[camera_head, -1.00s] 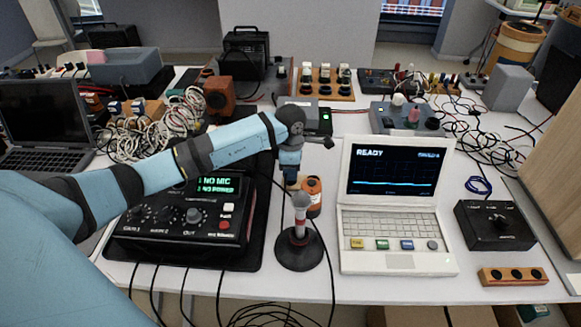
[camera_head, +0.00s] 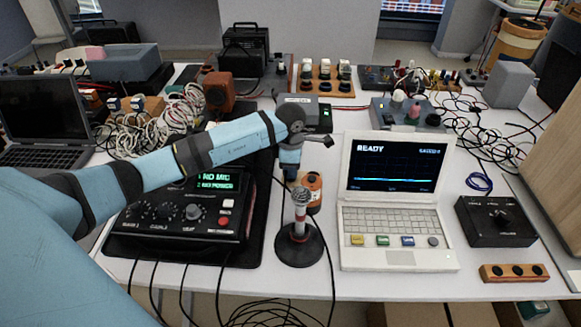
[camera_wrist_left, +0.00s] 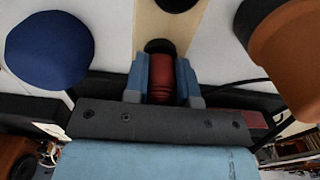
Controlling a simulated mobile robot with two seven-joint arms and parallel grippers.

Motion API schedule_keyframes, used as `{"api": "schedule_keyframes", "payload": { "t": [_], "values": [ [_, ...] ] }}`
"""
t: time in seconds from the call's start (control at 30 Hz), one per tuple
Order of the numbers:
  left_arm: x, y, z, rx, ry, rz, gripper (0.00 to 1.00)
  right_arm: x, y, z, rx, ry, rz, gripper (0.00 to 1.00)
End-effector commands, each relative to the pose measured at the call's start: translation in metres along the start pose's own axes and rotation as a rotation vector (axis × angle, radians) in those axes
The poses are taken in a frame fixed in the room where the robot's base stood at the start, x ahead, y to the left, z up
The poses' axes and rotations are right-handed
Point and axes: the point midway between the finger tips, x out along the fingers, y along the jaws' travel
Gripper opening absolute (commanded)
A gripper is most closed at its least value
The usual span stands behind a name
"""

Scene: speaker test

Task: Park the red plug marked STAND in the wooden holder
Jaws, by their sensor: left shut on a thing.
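My left gripper (camera_head: 289,174) points down between the mixer and the white laptop, behind the microphone. In the left wrist view its blue-grey fingers (camera_wrist_left: 163,82) are shut on a red plug (camera_wrist_left: 162,77). A pale wooden strip with dark round holes, which looks like the wooden holder (camera_wrist_left: 148,22), lies just beyond the plug. One hole is right beside the plug's far side. I cannot tell whether the plug sits in a hole or above the strip. The STAND marking is not readable. My right gripper is not in view.
The microphone (camera_head: 300,225) on its round black base stands close in front of the gripper. An orange cylinder (camera_head: 313,188) is right beside it. The mixer (camera_head: 175,230) is left, the white laptop (camera_head: 397,215) right. A wooden block with three holes (camera_head: 513,273) lies front right.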

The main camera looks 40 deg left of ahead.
Motion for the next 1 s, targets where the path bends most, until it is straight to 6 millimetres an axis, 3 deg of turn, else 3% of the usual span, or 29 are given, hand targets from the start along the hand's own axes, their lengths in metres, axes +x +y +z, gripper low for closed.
{"api": "schedule_keyframes", "payload": {
  "t": [0.33,0.37,0.5,0.83,1.0],
  "values": [
    [0.002,0.0,0.0,0.0,0.0,0.0,0.02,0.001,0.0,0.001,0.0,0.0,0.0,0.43],
    [0.002,0.0,0.0,0.0,0.0,0.0,0.27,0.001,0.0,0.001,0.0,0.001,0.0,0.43],
    [0.002,0.0,0.0,0.0,0.0,0.0,0.54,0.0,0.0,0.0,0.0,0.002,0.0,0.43],
    [0.003,0.0,0.0,0.0,0.0,0.0,0.54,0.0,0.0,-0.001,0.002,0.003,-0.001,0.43],
    [-0.025,0.001,0.0,0.001,-0.001,0.004,0.54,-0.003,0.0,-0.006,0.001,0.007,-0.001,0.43]
  ]
}}
